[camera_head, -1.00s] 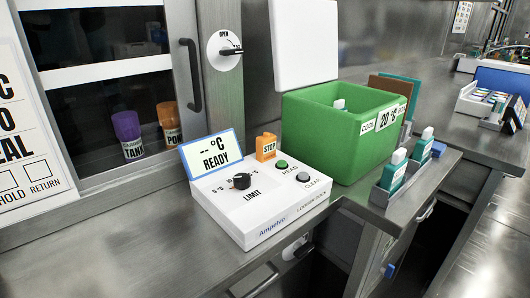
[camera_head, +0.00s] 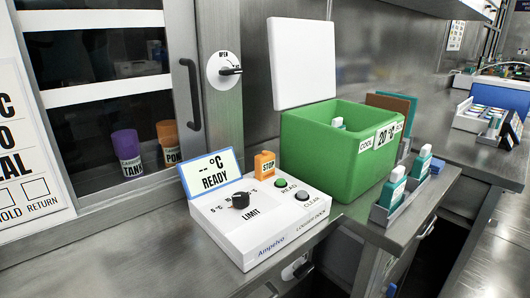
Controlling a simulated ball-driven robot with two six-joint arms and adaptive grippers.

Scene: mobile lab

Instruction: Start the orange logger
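The orange logger (camera_head: 265,164) is a small upright block marked STOP. It stands at the back of a white logger dock (camera_head: 262,230), beside the green READ button (camera_head: 280,183). The dock's tilted display (camera_head: 213,174) reads "-- °C READY". A black LIMIT knob (camera_head: 239,201) and a grey CLEAR button (camera_head: 302,195) are on the dock's top. Neither of my grippers is in view.
A green cool box (camera_head: 335,158) marked 20 °C stands right of the dock with its white lid (camera_head: 302,62) raised. A rack (camera_head: 385,216) with white-capped teal bottles is farther right. Behind glass at left are purple (camera_head: 126,152) and orange (camera_head: 168,142) containers. Bare counter lies in front.

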